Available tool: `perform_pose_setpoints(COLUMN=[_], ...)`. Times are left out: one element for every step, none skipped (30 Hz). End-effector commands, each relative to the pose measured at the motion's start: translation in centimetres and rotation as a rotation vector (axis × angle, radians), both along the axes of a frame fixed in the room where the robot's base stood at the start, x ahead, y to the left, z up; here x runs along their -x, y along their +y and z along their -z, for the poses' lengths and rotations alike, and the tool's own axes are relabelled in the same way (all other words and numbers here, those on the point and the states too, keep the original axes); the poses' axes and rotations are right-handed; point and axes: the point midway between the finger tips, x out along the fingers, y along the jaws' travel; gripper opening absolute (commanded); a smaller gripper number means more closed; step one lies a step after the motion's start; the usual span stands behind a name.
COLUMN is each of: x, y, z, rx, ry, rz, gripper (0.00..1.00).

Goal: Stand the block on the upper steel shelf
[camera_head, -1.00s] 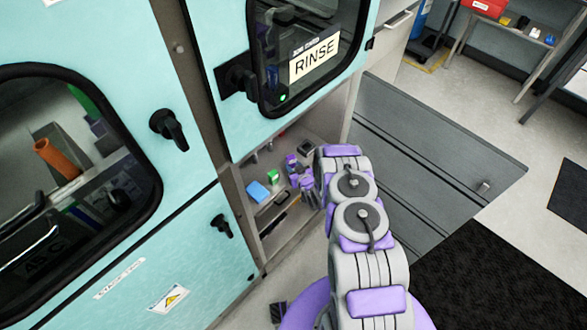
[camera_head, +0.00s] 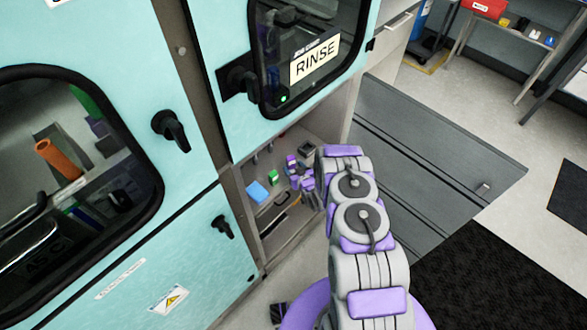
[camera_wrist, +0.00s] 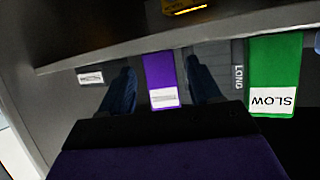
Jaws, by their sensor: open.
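A purple block (camera_wrist: 160,80) with a white label stands between my gripper's two dark fingers in the wrist view. My gripper (camera_wrist: 159,68) is open, with a gap on each side of the block. The wrist picture appears upside down, since the lettering is inverted. A grey steel shelf edge (camera_wrist: 110,55) runs across it beside the block. In the head view, the shelf bay (camera_head: 268,228) lies below the RINSE door, and the purple end of my arm is in it, partly hidden behind my arm links. I cannot tell the shelf levels apart surely there.
A green block (camera_wrist: 274,75) labelled SLOW stands on the right in the wrist view, beside a grey LONG label (camera_wrist: 238,75). A blue box (camera_head: 257,192) sits at the bay's left. The RINSE door (camera_head: 300,60) and its frame overhang the bay.

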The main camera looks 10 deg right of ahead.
Motion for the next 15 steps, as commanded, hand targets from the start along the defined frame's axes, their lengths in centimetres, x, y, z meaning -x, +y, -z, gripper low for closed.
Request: perform_pose_setpoints(x=[0.5,0.9,1.4,1.9,2.4,3.0,3.4,3.9,4.5,5.0,5.5,6.1,6.5,7.0,7.6], y=[-0.2,-0.3,-0.4,-0.5,-0.6,-0.8,-0.9,-1.1,-1.2,-1.3,-1.4,-1.6,-1.7,-1.8,-1.9], z=[-0.3,-0.4,-0.6,-0.8,-1.0,-1.3,-1.5,-1.8,-2.0,-2.2,-2.5,-2.8,-3.0,-3.2,-3.4], rx=[-0.001,0.001,0.001,0.000,-0.001,-0.002,0.000,0.000,-0.001,-0.001,-0.001,-0.001,0.000,0.000,-0.001], ry=[0.002,0.003,0.004,0.006,0.007,0.006,0.004,0.004,0.006,0.006,0.005,0.002,0.002,0.003,0.005], rz=[0.003,0.002,0.002,0.002,0.002,0.003,0.003,0.003,0.002,0.002,0.002,0.003,0.002,0.003,0.002], gripper=[0.63,0.63,0.63,0.63,0.63,0.63,0.63,0.63,0.63,0.63,0.63,0.63,0.63,0.63,0.63])
